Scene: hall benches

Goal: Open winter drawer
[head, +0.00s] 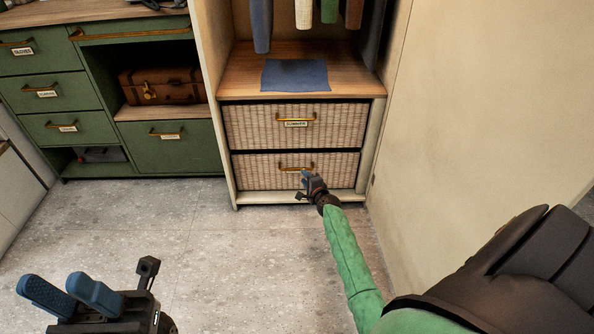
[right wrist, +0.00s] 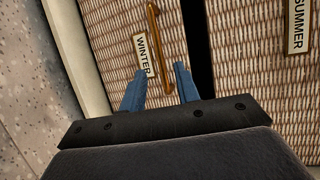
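The winter drawer (head: 258,172) is the lower wicker drawer of the wardrobe and looks shut. Its brass handle (head: 292,168) and WINTER label (right wrist: 142,54) show in the right wrist view, where the handle (right wrist: 153,30) runs lengthwise. My right gripper (head: 305,177) is at the drawer front by the handle, hiding the label in the head view. Its two blue fingers (right wrist: 160,72) are apart, with one end of the handle between them; I cannot tell whether they touch it. My left gripper (head: 58,282) is open and empty, low at the left above the floor.
The wicker summer drawer (head: 250,125) is directly above, shut. A blue cloth (head: 295,75) lies on the shelf over it, below hanging clothes. A green cabinet (head: 60,92) with a brown suitcase (head: 160,86) stands left. The wardrobe side wall is close on the right. The floor in front is clear.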

